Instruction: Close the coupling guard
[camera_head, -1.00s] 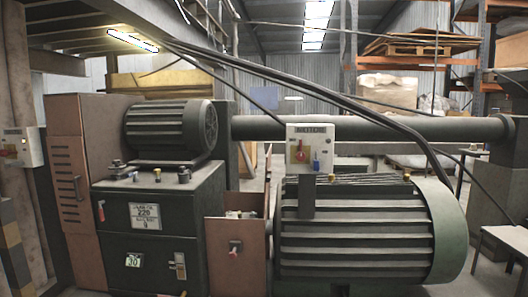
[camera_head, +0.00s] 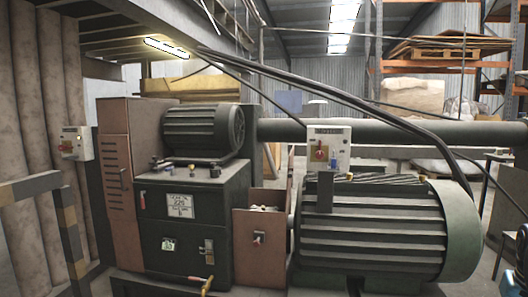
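The coupling guard (camera_head: 259,243) appears to be the brown box between the dark green gearbox cabinet (camera_head: 183,226) and the large ribbed motor (camera_head: 375,235). Its front panel carries a small latch or handle (camera_head: 258,238). The top looks open, with metal coupling parts (camera_head: 266,208) showing inside. A narrow tan panel (camera_head: 273,160) stands upright behind it; I cannot tell whether it is the guard's lid. My gripper is not in view.
A striped railing (camera_head: 62,215) stands at the left front. A control box (camera_head: 329,148) with red and blue knobs sits above the motor. Thick cables (camera_head: 330,90) hang across the top. A brass valve-like part (camera_head: 205,285) sticks out low in front of the cabinet.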

